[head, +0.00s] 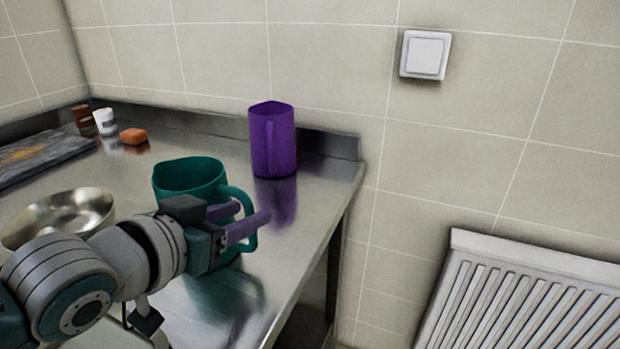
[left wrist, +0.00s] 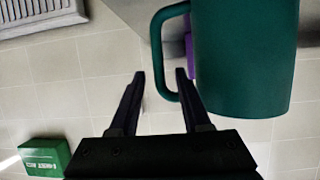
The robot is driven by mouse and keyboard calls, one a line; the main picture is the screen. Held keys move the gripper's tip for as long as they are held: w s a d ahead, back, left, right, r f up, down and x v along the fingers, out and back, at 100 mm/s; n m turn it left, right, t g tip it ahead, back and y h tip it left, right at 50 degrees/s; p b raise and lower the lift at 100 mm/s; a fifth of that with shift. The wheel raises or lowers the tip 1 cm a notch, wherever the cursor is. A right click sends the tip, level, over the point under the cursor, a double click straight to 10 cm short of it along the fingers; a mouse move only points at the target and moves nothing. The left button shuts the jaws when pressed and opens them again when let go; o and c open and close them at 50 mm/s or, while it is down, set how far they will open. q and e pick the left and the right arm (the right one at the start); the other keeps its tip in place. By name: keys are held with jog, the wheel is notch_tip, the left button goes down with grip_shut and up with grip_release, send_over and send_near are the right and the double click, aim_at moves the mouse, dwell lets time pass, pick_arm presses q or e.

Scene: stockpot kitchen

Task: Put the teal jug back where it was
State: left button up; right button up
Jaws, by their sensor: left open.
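The teal jug (head: 190,176) stands on the steel counter, its handle toward the right in the head view. In the left wrist view the jug (left wrist: 245,60) fills the upper right, and its handle (left wrist: 158,50) reaches left. My left gripper (head: 246,221) is open, in front of the jug beside its handle. In the left wrist view the fingertips (left wrist: 160,76) lie close to the handle, and one finger overlaps it. I cannot tell whether they touch. My wrist hides the jug's lower part. My right gripper is not in view.
A purple jug (head: 273,141) stands behind, near the wall. A metal bowl (head: 58,216), an orange sponge (head: 133,136), a white cup (head: 104,121) and a dark board (head: 38,157) are at left. The counter's right edge (head: 312,262) is near; a radiator (head: 530,300) stands beyond.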

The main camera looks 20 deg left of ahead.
pick_arm(q)
jog(key=shift+r, duration=0.2)
jog(key=shift+s+r, duration=0.1)
jog(key=shift+s, duration=0.3)
jog(key=p+v, duration=0.2)
jog(key=v, duration=0.9)
jog(key=s+d+f+g, duration=0.1)
jog(key=s+f+g, duration=0.1)
jog(key=s+g, duration=0.3)
jog(key=s+d+f+g+y, duration=0.1)
jog(key=s+d+f+g, duration=0.1)
jog(key=s+g, duration=0.3)
jog(key=s, duration=0.4)
jog(key=shift+d+f+m, duration=0.25)
jog(key=shift+d+m, duration=0.05)
